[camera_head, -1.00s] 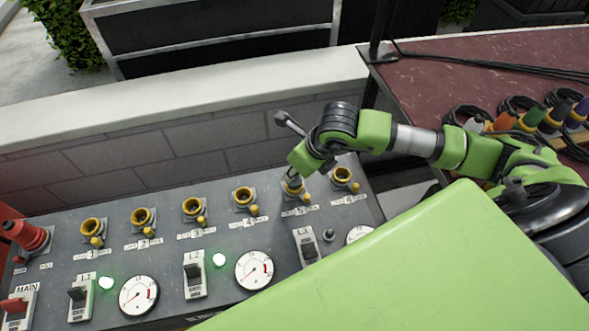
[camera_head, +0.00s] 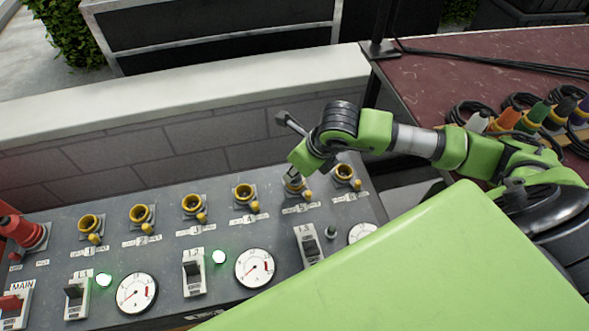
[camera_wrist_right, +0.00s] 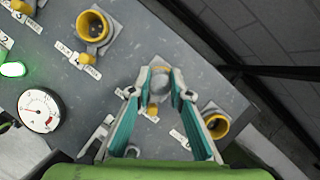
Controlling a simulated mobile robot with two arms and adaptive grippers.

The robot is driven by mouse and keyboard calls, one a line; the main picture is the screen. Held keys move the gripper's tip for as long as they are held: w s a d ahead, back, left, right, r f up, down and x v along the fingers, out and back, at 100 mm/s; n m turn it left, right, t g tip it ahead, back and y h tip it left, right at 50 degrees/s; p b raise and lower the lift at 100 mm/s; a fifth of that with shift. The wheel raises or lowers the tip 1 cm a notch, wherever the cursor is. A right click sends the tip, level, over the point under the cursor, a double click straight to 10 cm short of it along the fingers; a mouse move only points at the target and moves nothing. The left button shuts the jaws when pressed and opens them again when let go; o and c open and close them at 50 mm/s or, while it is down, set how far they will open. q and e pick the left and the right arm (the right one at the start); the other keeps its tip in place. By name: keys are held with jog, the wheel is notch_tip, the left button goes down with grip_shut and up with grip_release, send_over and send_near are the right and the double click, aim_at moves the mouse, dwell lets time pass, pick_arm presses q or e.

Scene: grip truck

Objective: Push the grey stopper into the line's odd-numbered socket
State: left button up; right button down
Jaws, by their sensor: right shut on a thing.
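My right gripper (camera_head: 293,177) is over the socket labelled 5 (camera_head: 294,188) on the grey panel. In the right wrist view its teal-padded fingers (camera_wrist_right: 160,92) are shut on a grey rounded stopper (camera_wrist_right: 160,82). The stopper is in line with socket 5 and hides its opening; I cannot tell how deep it sits. Socket 6 (camera_head: 344,171) is open beside it on the right and also shows in the wrist view (camera_wrist_right: 216,124). Socket 4 (camera_head: 244,192) is open on the left. My left gripper is not in view.
More open yellow sockets, such as socket 3 (camera_head: 193,203), run along the row. Below are switches, including L3 (camera_head: 309,244), dials and lit green lamps (camera_head: 219,257). A red-brown table (camera_head: 480,75) with coloured connectors stands at the right. A low wall lies behind.

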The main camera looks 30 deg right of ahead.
jog(key=shift+s+a+f, duration=0.15)
jog(key=shift+a+f, duration=0.2)
jog(key=c, duration=1.5)
grip_release()
jog(key=shift+o, duration=0.2)
jog(key=shift+w+d+r+p, duration=0.1)
jog(key=shift+d+r+p, duration=0.1)
jog(key=shift+r+p, duration=0.3)
jog(key=shift+w+d+r+p, duration=0.1)
jog(key=shift+d+r+p, duration=0.1)
jog(key=shift+r, duration=0.5)
jog(key=shift+r+p, duration=0.65)
jog(key=shift+r, duration=0.7)
